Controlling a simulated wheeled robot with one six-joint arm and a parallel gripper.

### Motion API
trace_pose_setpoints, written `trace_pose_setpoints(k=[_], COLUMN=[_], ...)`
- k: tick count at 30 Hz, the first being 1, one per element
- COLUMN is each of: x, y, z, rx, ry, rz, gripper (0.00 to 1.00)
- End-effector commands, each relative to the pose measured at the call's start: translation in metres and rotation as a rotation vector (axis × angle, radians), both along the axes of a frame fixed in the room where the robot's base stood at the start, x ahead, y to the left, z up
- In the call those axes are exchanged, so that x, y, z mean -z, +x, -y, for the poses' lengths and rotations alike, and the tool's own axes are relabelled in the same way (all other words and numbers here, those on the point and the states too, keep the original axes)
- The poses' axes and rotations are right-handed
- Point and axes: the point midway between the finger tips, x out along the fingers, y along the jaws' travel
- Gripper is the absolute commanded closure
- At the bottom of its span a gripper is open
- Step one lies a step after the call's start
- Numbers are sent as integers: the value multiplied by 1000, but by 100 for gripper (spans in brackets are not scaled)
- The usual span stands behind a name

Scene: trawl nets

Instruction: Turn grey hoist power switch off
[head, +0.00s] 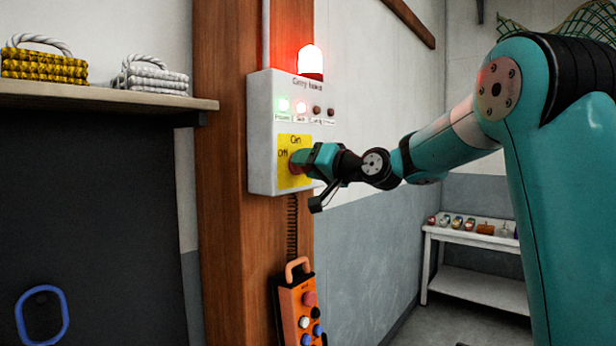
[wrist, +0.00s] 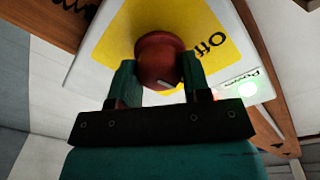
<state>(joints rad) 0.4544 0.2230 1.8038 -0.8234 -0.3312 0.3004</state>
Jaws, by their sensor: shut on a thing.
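The grey hoist power box (head: 262,140) is fixed to a wooden post. Its yellow plate (head: 285,180) reads "On" at the top and "Off" at the left. The red rotary switch (wrist: 160,58) sits on the yellow plate, with a pale mark on its edge in the wrist view. My gripper (head: 300,160) is at the plate and mostly hides the switch in the head view. In the wrist view my gripper (wrist: 160,80) is shut on the red switch, one finger on each side. The green "Power" lamp (head: 284,104) is lit. A red lamp (head: 311,61) on top glows.
An orange pendant control (head: 300,305) hangs below the box on a coiled cord. A shelf (head: 110,98) with coiled ropes is at the left. A white rack (head: 475,235) with small items stands at the back right.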

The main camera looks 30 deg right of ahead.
Motion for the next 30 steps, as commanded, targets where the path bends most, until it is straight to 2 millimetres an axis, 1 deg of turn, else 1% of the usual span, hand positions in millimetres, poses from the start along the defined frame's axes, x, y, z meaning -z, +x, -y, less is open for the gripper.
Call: trace_pose_setpoints(k=[1,6,30], x=[8,10,7], y=[0,0,0], z=[0,0,1], rx=[1,2,2], ry=[-36,-180,-887], rz=[19,75,348], gripper=[80,80,80])
